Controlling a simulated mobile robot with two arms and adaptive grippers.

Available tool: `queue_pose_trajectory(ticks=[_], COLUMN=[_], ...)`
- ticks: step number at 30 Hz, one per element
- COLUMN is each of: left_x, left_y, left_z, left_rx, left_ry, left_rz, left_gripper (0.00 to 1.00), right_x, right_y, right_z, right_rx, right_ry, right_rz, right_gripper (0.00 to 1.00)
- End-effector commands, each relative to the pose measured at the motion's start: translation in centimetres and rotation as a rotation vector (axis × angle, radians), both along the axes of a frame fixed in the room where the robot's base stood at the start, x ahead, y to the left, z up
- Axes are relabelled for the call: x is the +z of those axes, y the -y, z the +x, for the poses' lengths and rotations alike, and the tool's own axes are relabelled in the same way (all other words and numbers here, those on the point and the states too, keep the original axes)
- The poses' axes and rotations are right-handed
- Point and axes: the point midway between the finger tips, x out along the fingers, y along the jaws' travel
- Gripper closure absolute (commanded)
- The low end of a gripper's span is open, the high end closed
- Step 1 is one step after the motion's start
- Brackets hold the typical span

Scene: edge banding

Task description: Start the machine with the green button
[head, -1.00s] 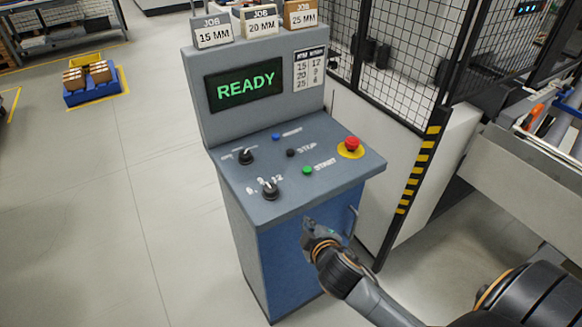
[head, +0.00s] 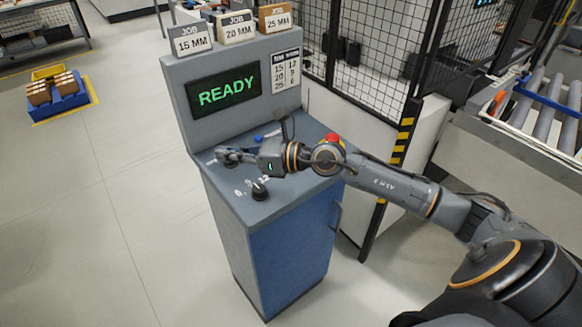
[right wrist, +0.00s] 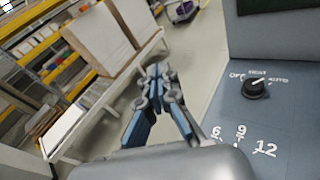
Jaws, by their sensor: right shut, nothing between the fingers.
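The control console (head: 205,190) stands in the middle of the head view, its screen (head: 223,91) showing green READY. The green START button is hidden behind my right arm. A blue button (head: 259,138) shows beyond the arm, and the red stop button (head: 333,138) shows partly above it. My right gripper (head: 224,155) is shut and empty, pointing left over the panel's left part. In the right wrist view its closed fingers (right wrist: 158,80) show against the floor beyond, with a black selector knob (right wrist: 256,88) to their right. My left gripper is out of view.
The lower black knob (head: 260,190) stands in front of my right gripper. Job cards (head: 236,28) stand on top of the console. A mesh fence (head: 376,62) and roller conveyor (head: 535,105) are to the right. Open floor lies left.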

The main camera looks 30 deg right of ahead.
Motion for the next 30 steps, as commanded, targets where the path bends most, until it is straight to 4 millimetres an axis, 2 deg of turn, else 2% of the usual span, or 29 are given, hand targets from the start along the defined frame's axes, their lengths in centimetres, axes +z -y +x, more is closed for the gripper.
queue_pose_trajectory(ticks=[1,3,6,9,12,15,18,30], left_x=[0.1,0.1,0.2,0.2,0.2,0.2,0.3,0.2], left_y=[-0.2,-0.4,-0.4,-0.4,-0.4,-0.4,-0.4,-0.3], left_z=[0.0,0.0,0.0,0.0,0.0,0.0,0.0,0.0], left_rx=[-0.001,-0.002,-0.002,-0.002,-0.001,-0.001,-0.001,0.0], left_ry=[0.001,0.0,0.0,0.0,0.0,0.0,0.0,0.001], left_rz=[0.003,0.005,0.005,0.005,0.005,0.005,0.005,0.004], left_gripper=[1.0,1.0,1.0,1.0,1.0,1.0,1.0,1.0], right_x=[-0.7,-2.0,-3.2,-3.6,-3.7,-3.6,-3.6,-3.7], right_y=[2.0,5.0,9.4,13.3,16.2,17.9,18.8,18.9], right_z=[0.7,1.3,2.0,2.2,2.3,2.3,2.2,2.2], right_rx=[0.013,0.027,0.026,0.014,0.004,-0.005,-0.009,-0.01], right_ry=[0.015,0.014,-0.006,-0.034,-0.063,-0.08,-0.092,-0.093], right_rz=[-0.164,-0.387,-0.631,-0.804,-0.916,-0.982,-1.014,-1.018], right_gripper=[1.0,1.0,1.0,1.0,1.0,1.0,1.0,1.0])
